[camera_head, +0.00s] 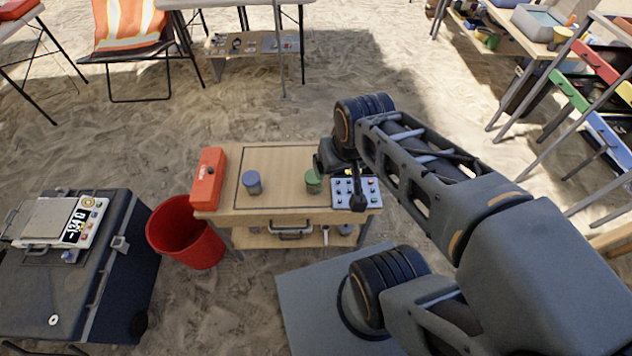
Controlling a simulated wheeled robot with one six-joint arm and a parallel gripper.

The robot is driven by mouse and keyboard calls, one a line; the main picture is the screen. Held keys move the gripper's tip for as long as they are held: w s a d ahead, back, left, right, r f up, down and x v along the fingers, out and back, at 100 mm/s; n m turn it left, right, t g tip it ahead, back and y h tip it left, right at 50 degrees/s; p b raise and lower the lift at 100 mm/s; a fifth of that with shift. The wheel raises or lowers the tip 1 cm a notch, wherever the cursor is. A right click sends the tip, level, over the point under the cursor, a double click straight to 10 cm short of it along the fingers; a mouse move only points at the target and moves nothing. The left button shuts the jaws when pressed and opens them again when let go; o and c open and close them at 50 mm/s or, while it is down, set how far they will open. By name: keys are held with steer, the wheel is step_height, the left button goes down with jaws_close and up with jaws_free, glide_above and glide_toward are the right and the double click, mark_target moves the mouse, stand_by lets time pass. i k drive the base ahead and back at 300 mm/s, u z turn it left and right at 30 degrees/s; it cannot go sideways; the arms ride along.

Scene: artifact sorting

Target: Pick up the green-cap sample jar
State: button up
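The green-cap sample jar (312,182) stands upright on the small wooden table (283,160), right of the table's middle. Its right edge is close to my arm's dark end in the picture, and part of it may be covered. My gripper (357,200) hangs at the end of my arm, just right of the jar and in front of a white panel. I cannot tell whether its fingers are open or shut, and I see nothing clearly held. A second jar with a blue-grey cap (252,183) stands further left on the same table.
A red bucket (185,236) and a dark case (75,280) stand to the left. Shelving (590,95) stands at the right. Open sand lies behind the table.

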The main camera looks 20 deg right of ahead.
mark_target(312, 191)
steer(key=u, duration=0.45)
steer(key=k, duration=0.55)
steer(key=u, duration=0.9)
steer(key=i, duration=0.9)
steer(key=z, duration=0.05)
